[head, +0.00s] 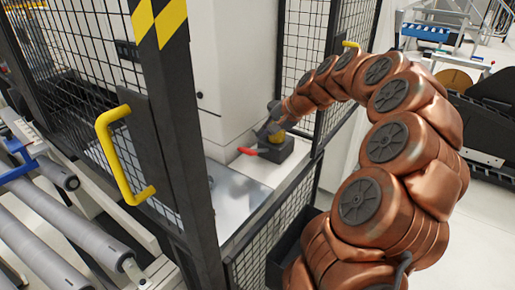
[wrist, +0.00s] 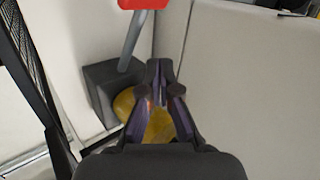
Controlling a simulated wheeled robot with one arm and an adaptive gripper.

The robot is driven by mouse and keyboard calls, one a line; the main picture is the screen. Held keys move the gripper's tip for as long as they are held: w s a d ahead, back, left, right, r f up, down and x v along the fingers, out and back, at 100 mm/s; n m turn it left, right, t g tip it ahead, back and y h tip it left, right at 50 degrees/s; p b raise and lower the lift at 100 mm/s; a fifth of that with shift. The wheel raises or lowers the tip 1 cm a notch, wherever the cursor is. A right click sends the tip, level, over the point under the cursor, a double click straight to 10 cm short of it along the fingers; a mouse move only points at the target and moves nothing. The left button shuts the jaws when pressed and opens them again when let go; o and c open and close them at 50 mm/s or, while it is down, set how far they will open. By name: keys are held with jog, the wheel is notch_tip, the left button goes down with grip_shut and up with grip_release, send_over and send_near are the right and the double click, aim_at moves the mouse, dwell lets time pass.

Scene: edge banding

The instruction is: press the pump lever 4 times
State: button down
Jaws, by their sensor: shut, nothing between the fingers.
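The pump lever has a red grip (head: 247,151) and stands out to the left of a dark pump block with a yellow part (head: 275,139) in the head view. In the wrist view the red grip (wrist: 143,4) is at the top edge, on a grey rod (wrist: 132,40) rising from the dark block (wrist: 110,88). My gripper (wrist: 160,70) is shut and empty, to the right of the rod and in front of the yellow part (wrist: 125,103). In the head view my gripper (head: 273,122) is small, just above the pump. I cannot tell whether it touches the pump.
A white cabinet (head: 235,70) rises behind the pump. Black mesh panels (head: 270,225) and a post with yellow-black stripes (head: 160,20) enclose the area. A yellow handle (head: 122,160) is on the left door. Grey rollers (head: 60,215) lie at the lower left.

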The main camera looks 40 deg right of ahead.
jog(key=shift+w+d+r+p, duration=0.15)
jog(key=shift+d+r+p, duration=0.2)
jog(key=shift+r, duration=0.4)
jog(key=shift+w+d+r+p, duration=0.1)
jog(key=shift+d+r, duration=0.3)
jog(key=shift+r, duration=0.35)
dwell(0.4)
dwell(0.4)
jog(key=r+p, duration=0.1)
jog(key=d+r+p, duration=0.1)
jog(key=r+p, duration=0.1)
jog(key=shift+w+d+r, duration=0.2)
jog(key=shift+w+d, duration=0.15)
jog(key=shift+d, duration=0.05)
jog(key=shift+a+f, duration=0.1)
jog(key=shift+f, duration=0.1)
jog(key=s+a+f+b, duration=0.1)
jog(key=a+f+b, duration=0.2)
jog(key=f, duration=0.4)
jog(key=shift+s+a+f, duration=0.2)
jog(key=shift+s+a, duration=0.05)
jog(key=shift+a, duration=0.2)
jog(key=shift+f, duration=0.1)
dwell(1.2)
